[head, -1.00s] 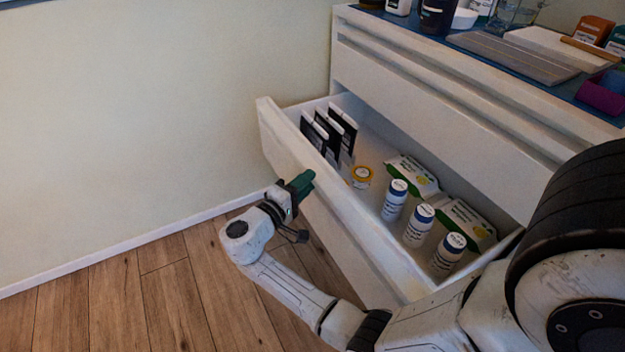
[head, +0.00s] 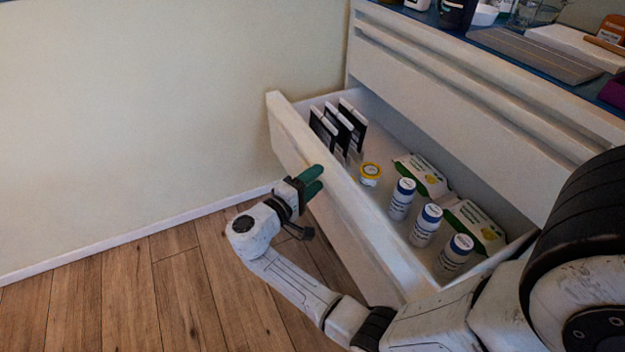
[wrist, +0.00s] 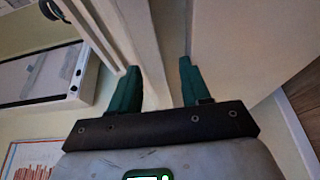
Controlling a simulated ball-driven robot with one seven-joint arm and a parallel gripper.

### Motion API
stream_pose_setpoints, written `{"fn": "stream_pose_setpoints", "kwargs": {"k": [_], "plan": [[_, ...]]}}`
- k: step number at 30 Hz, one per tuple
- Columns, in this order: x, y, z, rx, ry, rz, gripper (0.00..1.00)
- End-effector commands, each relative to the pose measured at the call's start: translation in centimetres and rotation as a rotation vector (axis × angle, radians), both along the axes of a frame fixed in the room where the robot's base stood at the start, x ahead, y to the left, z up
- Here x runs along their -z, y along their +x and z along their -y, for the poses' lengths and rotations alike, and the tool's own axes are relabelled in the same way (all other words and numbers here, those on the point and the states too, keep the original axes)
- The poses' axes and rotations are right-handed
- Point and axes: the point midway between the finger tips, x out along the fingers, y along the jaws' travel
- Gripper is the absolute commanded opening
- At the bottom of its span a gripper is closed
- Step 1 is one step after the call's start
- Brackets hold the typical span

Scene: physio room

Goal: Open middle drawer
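The white cabinet's drawer (head: 345,215) stands pulled well out below a closed upper front (head: 450,90). Inside it are dark upright packs (head: 340,128), a yellow-rimmed tub (head: 370,173), white bottles with blue labels (head: 427,222) and green-white packets (head: 422,175). My gripper (head: 312,180) is at the outer side of the drawer front, with its green fingers apart. In the wrist view the fingers (wrist: 158,88) are spread, with a long pale edge running between them. I cannot tell whether either finger touches the drawer.
The cabinet top (head: 540,60) carries a grey board, a white pad, boxes and containers. A plain wall (head: 150,100) stands on the left. The wooden floor (head: 150,290) left of my arm is clear.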

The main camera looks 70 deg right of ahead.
Motion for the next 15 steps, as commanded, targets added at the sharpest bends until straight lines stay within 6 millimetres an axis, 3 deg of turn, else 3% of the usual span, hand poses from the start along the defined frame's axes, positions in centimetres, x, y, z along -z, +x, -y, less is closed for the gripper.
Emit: {"fn": "stream_pose_setpoints", "kwargs": {"k": [8,15], "plan": [[-0.4,0.3,-0.4,-0.003,-0.003,0.002,0.47],[-0.5,1.5,-4.0,-0.006,-0.003,0.001,0.47]]}}
